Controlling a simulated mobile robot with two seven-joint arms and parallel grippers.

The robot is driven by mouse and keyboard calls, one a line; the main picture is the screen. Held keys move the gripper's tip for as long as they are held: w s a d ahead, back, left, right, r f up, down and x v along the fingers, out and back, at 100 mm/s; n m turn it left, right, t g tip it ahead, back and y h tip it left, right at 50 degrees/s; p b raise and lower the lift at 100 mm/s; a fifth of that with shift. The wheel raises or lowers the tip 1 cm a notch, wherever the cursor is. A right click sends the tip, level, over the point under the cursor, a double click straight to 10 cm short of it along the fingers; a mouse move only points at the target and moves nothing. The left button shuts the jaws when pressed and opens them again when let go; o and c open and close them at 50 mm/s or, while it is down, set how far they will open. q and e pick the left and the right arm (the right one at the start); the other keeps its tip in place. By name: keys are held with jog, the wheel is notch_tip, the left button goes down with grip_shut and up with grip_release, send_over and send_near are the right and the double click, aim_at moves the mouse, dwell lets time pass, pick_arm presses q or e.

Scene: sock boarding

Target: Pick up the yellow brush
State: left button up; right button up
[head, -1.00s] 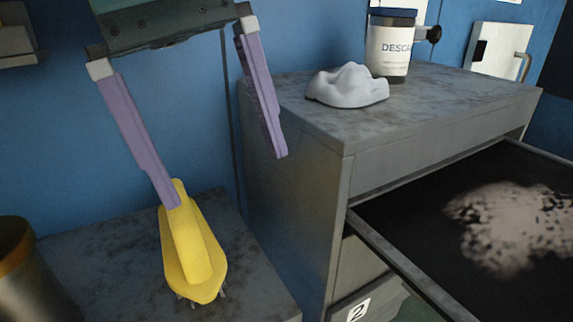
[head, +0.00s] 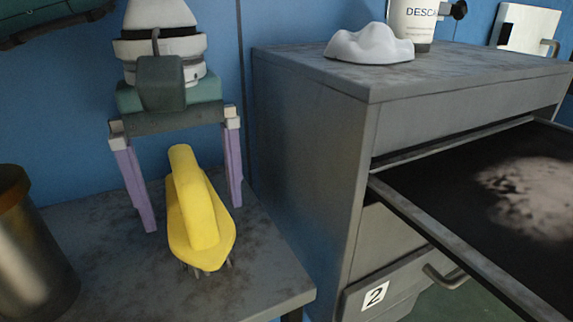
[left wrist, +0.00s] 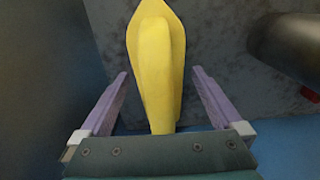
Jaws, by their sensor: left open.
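The yellow brush (head: 198,212) lies bristles down on the low grey table in the head view, its handle end toward the back wall. My left gripper (head: 194,215) is open, with one purple finger on each side of the brush's rear part. In the left wrist view the brush (left wrist: 157,65) runs between the fingers of my left gripper (left wrist: 158,72), with a gap visible on both sides. The fingers do not appear to touch it. My right gripper is not in view.
A metal canister with an orange rim (head: 27,250) stands left of the brush on the grey table (head: 110,265). A grey drawer cabinet (head: 300,160) rises close on the right, with a drawer pulled out (head: 440,210). A white lump (head: 368,46) and a labelled jar (head: 412,22) sit on top.

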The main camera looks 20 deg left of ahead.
pick_arm(q)
jog(key=shift+f, duration=0.1)
jog(key=shift+c, duration=0.2)
jog(key=c, duration=1.4)
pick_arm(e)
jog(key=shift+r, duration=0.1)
